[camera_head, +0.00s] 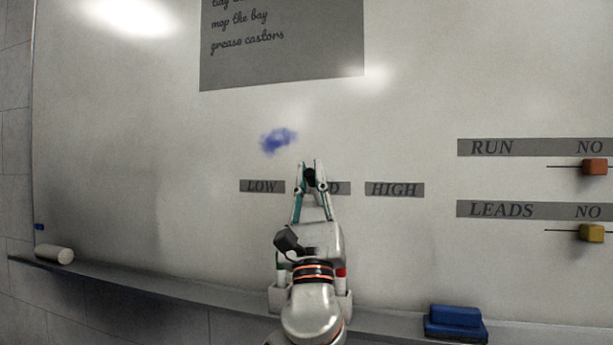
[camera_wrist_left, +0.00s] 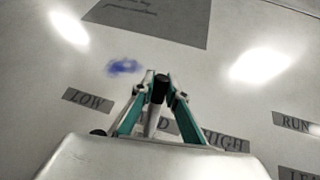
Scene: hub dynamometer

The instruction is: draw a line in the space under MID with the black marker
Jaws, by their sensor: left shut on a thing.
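My left gripper (camera_head: 309,172) is raised in front of the whiteboard (camera_head: 150,150), its fingers pointing at the board. It is shut on the black marker (camera_head: 310,182), seen almost end-on in the head view. In the left wrist view the marker (camera_wrist_left: 153,118) shows between the fingers of the gripper (camera_wrist_left: 161,86), its dark end at the fingertips. The MID label (camera_head: 342,188) is mostly covered by the gripper; only its D end shows. The space under MID is hidden behind my gripper and arm. I cannot tell whether the marker touches the board. My right gripper is out of view.
LOW (camera_head: 262,186) and HIGH (camera_head: 395,189) labels flank MID. A blue smudge (camera_head: 278,140) lies above LOW. On the ledge (camera_head: 190,292) are a blue eraser (camera_head: 455,322), a white roll (camera_head: 54,254) and a marker holder (camera_head: 342,300), partly behind my arm. Sliders (camera_head: 594,167) are right.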

